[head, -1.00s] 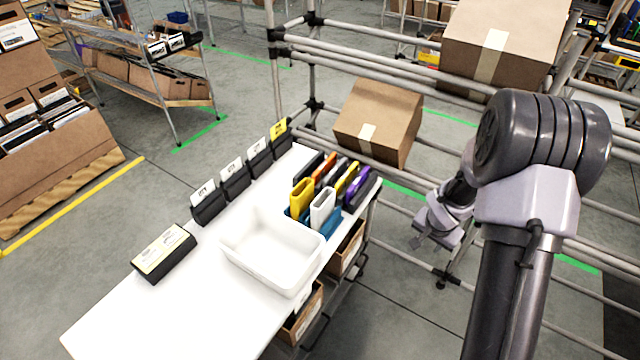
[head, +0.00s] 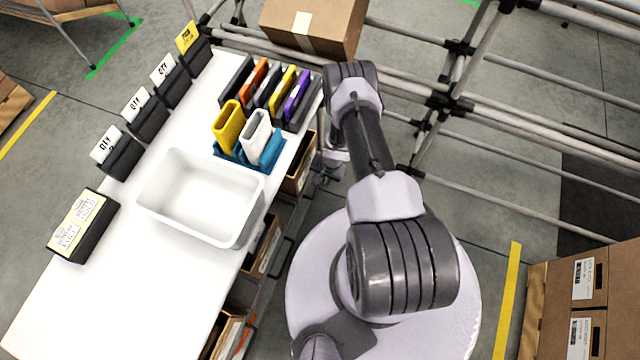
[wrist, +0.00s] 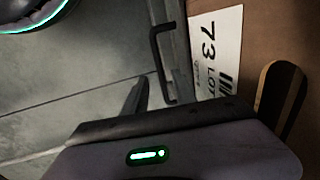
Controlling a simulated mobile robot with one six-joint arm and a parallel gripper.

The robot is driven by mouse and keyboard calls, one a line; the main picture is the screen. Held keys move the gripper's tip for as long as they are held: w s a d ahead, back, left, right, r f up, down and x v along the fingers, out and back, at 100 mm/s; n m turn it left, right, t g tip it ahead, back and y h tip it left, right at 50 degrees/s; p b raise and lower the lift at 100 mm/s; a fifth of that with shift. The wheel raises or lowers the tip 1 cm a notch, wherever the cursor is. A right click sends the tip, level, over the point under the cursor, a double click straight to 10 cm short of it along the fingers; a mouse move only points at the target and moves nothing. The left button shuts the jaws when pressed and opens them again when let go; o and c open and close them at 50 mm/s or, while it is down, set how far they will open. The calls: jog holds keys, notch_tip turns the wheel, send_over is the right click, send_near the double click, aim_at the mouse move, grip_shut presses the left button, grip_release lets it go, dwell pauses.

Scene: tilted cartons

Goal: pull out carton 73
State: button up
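Carton 73 (wrist: 262,50) is a brown carton at the right of the wrist view. Its white label (wrist: 216,52) reads "73 LOT" and appears turned sideways. A dark hand hole (wrist: 280,95) is cut into its face beside the label. My gripper (wrist: 140,98) reaches in from the bottom of the wrist view, close to the carton face. One dark finger shows left of the label, with no visible contact; the other finger cannot be made out. In the head view my arm mostly hides the gripper beside the cartons under the table.
A black handle (wrist: 162,62) sticks out left of the label. Brown cartons (head: 262,247) stand below the white table (head: 95,290), which bears a white bin (head: 178,212) and colored folders. Rack pipes (head: 455,75) run behind my arm. Stacked cartons (head: 590,290) stand at the right.

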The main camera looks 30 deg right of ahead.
jog(key=shift+w+a+f+b, duration=0.1)
jog(key=shift+w+f+b, duration=0.15)
jog(key=shift+f, duration=0.5)
jog(key=shift+w+a+f+b, duration=0.1)
jog(key=shift+f+b, duration=0.25)
jog(key=shift+f, duration=0.4)
grip_shut()
